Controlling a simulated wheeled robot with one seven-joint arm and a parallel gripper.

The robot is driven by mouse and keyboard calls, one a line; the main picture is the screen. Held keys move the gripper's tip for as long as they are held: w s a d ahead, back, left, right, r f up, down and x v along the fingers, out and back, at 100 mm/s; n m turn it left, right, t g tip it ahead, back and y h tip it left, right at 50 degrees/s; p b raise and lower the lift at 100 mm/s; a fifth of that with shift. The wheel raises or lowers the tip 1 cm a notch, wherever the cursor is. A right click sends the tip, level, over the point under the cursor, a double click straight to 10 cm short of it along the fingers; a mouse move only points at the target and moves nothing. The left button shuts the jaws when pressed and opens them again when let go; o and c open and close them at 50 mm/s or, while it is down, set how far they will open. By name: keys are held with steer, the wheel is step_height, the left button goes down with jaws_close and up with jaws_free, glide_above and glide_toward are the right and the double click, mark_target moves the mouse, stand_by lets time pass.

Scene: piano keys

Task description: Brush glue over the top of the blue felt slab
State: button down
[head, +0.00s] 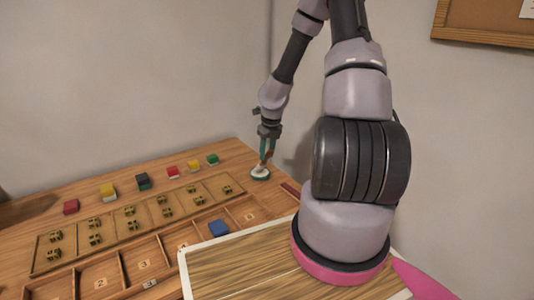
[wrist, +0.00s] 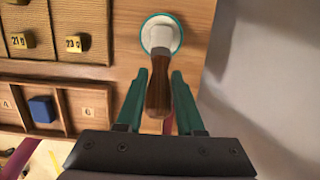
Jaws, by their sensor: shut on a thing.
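The blue felt slab (head: 218,228) lies in a shallow compartment near the front of the wooden bench in the head view. It also shows at the lower left of the wrist view (wrist: 41,109). My gripper (head: 267,148), with teal fingers (wrist: 160,80), is shut on the brown wooden handle of a brush (wrist: 158,92). The brush's pale head points into a round glue dish (wrist: 179,28) with a teal rim. The dish (head: 260,176) stands on the bench's right side. Whether the bristles touch the glue is hidden. The slab is to the left of my gripper in the wrist view.
Several coloured blocks, such as a red one (head: 71,207), line the back of the bench. Numbered compartments (head: 100,282) run along the front. A pale wall (wrist: 265,70) stands close on the right.

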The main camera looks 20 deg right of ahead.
steer(key=shift+r, duration=3.45)
